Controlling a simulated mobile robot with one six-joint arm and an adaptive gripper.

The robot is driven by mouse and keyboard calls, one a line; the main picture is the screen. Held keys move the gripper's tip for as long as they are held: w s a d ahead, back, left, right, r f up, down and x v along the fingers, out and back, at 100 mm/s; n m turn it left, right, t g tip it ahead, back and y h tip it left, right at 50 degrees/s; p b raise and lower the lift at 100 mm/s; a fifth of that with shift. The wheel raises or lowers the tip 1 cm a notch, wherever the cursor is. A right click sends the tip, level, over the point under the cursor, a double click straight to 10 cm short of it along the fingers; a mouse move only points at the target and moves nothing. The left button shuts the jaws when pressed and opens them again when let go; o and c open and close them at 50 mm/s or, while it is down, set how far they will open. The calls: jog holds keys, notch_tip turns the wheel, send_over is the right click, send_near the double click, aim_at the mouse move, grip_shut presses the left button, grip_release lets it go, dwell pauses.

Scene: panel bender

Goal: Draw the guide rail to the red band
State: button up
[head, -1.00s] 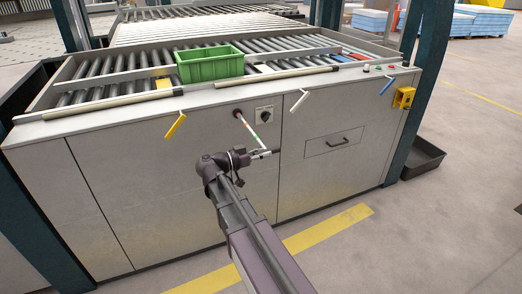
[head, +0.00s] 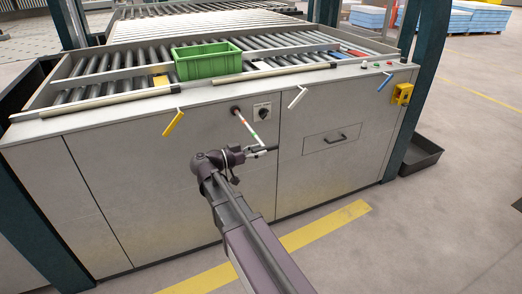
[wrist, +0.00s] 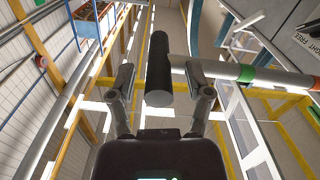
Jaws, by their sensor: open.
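The guide rail is a thin pale rod (head: 243,121) that comes out of the machine's front panel, with coloured bands along it. In the wrist view the rod (wrist: 222,70) runs right from a black cylindrical handle (wrist: 159,70). A green band (wrist: 245,73) sits nearer the handle, and an orange-red band (wrist: 316,84) lies farther out at the right edge. My gripper (head: 254,151) is at the handle end of the rod. Its open fingers (wrist: 160,88) stand either side of the handle, with visible gaps. The right finger overlaps the rod in view.
The panel bender front (head: 120,185) carries yellow (head: 173,122), white (head: 297,97) and blue (head: 386,84) levers, a dark knob (head: 262,112) and a drawer (head: 331,138). A green crate (head: 208,66) sits on the rollers. A black tray (head: 422,157) lies on the floor at right.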

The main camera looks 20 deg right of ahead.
jog(key=a, duration=1.1)
jog(key=shift+s, duration=0.15)
jog(key=shift+d, duration=0.1)
jog(key=s+d+f+n+y, duration=0.5)
jog(key=f+n+y, duration=0.2)
jog(key=f, duration=0.3)
jog(key=s+a+f+n+y, duration=0.5)
jog(key=s+f+n+y, duration=0.3)
jog(key=y, duration=0.3)
notch_tip(320, 180, up, 21)
jog(key=p, duration=2.1)
jog(key=shift+w+g, duration=0.2)
jog(key=shift+g, duration=0.1)
jog(key=shift+d+f, duration=0.1)
dwell(0.3)
